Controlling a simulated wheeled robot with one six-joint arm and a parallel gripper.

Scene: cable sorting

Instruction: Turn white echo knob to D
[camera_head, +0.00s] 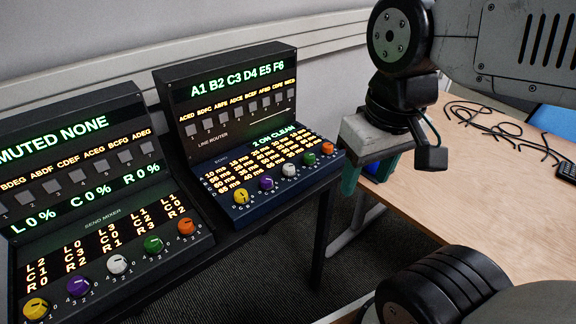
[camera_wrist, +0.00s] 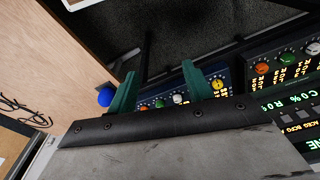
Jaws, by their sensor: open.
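The echo unit is a dark blue panel (camera_head: 262,199) below the line router, with a row of yellow, purple, white, green and orange knobs. The white echo knob (camera_head: 289,170) is in the middle of the row; its pointer is too small to read. It also shows in the wrist view as a white knob (camera_wrist: 178,99) between my fingers. My gripper (camera_head: 367,174) hangs to the right of the panel with its teal fingers down. In the wrist view my gripper (camera_wrist: 158,78) is open with nothing between the fingertips, apart from the knob.
The send mixer (camera_head: 120,225) at left has a similar white knob (camera_head: 117,264). The line router (camera_head: 235,120) stands above the echo panel. A wooden table (camera_head: 480,190) with black cables (camera_head: 490,118) is at right. A blue round object (camera_wrist: 105,96) is near my finger.

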